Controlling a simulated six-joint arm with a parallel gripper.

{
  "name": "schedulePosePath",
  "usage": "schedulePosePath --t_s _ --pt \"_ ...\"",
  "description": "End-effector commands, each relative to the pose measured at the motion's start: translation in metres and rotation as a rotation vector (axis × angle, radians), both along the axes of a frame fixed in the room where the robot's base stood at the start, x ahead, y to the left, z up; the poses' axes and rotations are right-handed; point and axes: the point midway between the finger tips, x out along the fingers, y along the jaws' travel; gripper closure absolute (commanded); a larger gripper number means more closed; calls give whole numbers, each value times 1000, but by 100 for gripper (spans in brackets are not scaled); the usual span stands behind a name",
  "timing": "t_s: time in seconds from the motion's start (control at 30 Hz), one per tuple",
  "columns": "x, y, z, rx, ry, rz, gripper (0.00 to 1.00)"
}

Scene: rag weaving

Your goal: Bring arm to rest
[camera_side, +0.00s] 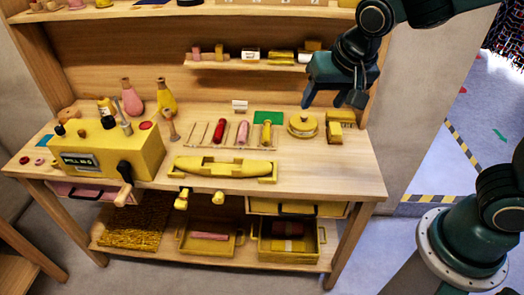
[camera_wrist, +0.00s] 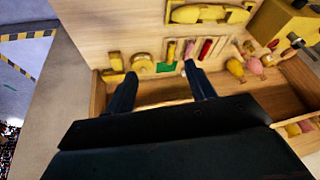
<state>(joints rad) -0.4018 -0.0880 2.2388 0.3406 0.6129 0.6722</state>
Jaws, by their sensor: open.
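My gripper (camera_side: 335,100) hangs above the right part of the wooden workbench in the side view, in front of the small upper shelf. Its two fingers point down and stand apart with nothing between them. In the wrist view my gripper (camera_wrist: 163,88) is also open, and a strip of bare wood shows past the fingertips. It touches nothing that I can see. The workbench top (camera_side: 345,180) lies below it, with a yellow round object (camera_side: 302,125) and a yellow block piece (camera_side: 335,132) close underneath.
A yellow machine (camera_side: 110,150) with a display and levers stands at the bench's left. Pink and yellow bottles (camera_side: 132,100), small tools in a rack (camera_side: 243,132) and a green patch (camera_side: 268,117) lie behind. A long yellow piece (camera_side: 225,168) lies in front.

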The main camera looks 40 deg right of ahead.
Motion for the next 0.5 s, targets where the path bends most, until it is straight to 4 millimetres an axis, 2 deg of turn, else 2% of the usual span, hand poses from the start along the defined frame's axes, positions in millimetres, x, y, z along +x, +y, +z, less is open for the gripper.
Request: schedulePosePath --t_s 0.2,0.5 --pt "-39 -28 23 1 1 110 45" --pt "-96 -52 41 -29 -10 282 45"
